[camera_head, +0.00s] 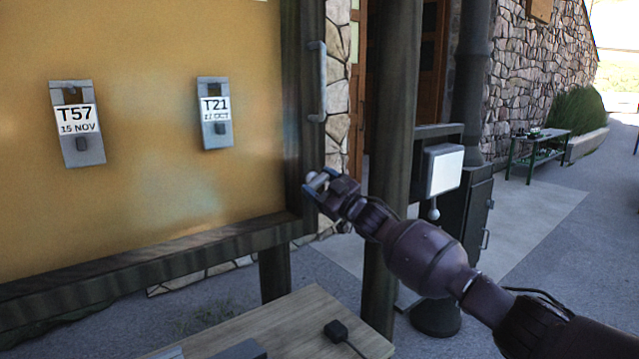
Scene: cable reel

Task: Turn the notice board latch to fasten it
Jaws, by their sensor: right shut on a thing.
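The notice board (130,190) fills the left of the head view, a yellow panel in a dark wooden frame. On the right side of its frame is a grey vertical handle (318,80). Below the handle, my right gripper (318,183) is at the frame's right edge, its fingers closed around a small grey piece that looks like the latch. The fingers and wrist hide most of this piece, so its angle is hard to tell. My left gripper is not in view.
Two tags, T57 (76,122) and T21 (214,112), hang on the board. A wooden table (290,322) stands below with a small black block (336,331) on it. A dark post (395,130) stands just behind my right wrist. A green bench (540,145) is far right.

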